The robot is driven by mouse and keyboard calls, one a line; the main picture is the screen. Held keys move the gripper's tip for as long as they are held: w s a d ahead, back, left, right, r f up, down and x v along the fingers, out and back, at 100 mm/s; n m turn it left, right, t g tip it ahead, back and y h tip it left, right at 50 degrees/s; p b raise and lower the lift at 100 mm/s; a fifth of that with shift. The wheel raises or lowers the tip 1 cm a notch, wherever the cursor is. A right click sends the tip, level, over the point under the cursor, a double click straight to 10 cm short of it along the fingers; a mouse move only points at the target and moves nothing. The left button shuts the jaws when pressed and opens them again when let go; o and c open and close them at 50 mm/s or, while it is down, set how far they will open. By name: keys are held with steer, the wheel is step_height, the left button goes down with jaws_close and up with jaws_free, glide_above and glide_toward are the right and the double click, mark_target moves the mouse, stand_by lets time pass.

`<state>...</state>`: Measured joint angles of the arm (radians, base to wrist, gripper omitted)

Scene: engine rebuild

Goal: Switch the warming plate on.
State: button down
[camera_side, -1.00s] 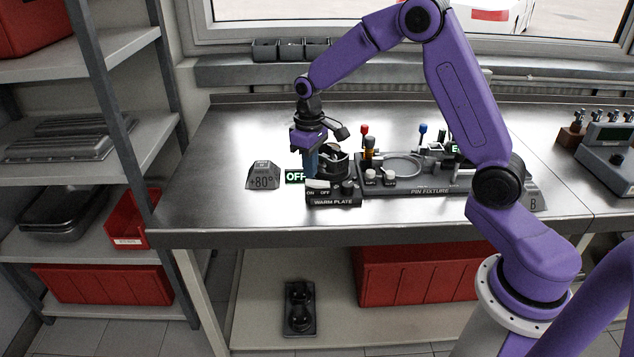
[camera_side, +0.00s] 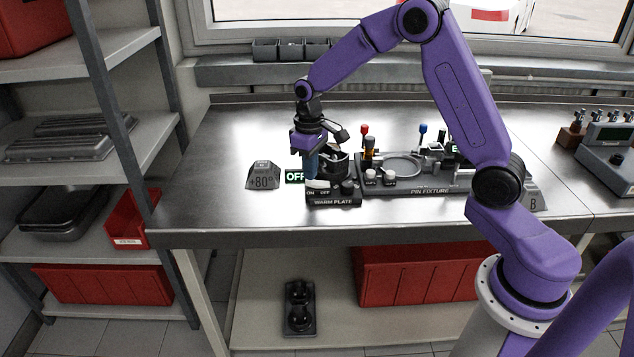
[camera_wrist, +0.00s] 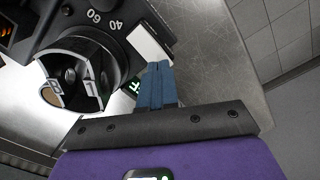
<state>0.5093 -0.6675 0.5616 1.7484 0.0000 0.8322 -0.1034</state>
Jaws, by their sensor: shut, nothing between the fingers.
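The warming plate (camera_side: 333,201) stands near the front of the bench, marked WARM PLATE. Its white rocker switch (camera_side: 318,185), with ON at the left and OFF at the right, also shows in the wrist view (camera_wrist: 150,43). A small display (camera_side: 295,177) beside it reads OFF. My gripper (camera_side: 312,178) is shut and empty, pointing down at the rocker from just behind it. In the wrist view, the blue fingertips (camera_wrist: 158,67) appear close to the rocker's edge. I cannot tell whether they touch it.
A dark round holder (camera_side: 333,165) with light parts stands on the plate, close beside my fingers. A dark knob (camera_side: 347,188) is right of the rocker. The pin fixture (camera_side: 430,190) lies to the right, an +80° block (camera_side: 263,176) to the left. The bench's front left is clear.

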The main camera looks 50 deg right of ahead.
mark_target(310, 182)
steer(key=shift+f, duration=0.8)
stand_by(0.4)
steer(key=shift+r, duration=3.55)
steer(key=shift+s+a, duration=0.1)
